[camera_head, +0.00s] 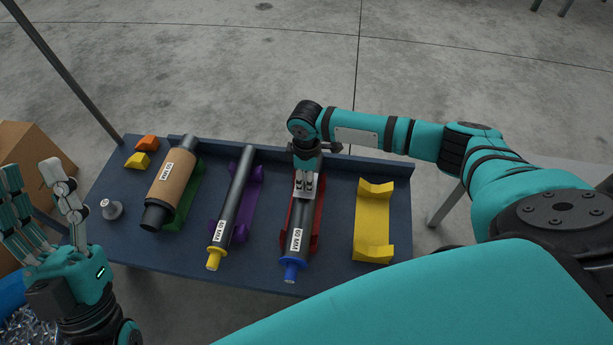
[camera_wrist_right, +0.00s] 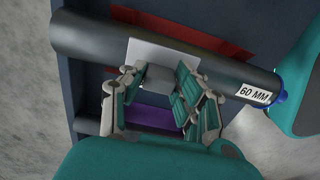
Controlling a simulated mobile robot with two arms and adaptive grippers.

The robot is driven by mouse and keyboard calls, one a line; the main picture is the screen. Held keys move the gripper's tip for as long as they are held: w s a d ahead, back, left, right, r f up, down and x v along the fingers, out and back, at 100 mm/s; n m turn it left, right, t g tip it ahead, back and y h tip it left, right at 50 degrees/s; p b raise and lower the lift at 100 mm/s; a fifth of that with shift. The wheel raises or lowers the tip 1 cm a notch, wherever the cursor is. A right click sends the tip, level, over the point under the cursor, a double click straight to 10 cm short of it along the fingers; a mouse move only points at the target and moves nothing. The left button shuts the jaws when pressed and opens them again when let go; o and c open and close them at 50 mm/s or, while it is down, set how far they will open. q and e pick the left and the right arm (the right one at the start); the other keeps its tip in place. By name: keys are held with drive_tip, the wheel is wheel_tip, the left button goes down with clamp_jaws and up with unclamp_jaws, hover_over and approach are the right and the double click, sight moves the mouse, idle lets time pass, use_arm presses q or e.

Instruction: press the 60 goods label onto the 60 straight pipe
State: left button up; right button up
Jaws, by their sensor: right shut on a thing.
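The 60 straight pipe (camera_head: 298,222) is dark grey, with a 60 MM marking and a blue end cap, and lies in a red cradle (camera_head: 318,215). In the right wrist view the pipe (camera_wrist_right: 90,40) runs across the top, its blue end at the right. My right gripper (camera_head: 305,190) points down over the pipe's middle, shut on the white 60 goods label (camera_wrist_right: 160,52). The label lies against or just over the pipe's side; contact cannot be told. Its print is not visible. My left gripper (camera_head: 36,182) is open and empty at the left.
A yellow cradle (camera_head: 375,222) stands empty at the right. Orange and yellow blocks (camera_head: 142,152) sit back left.

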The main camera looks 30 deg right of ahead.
drive_tip(key=shift+f, duration=0.5)
idle(0.8)
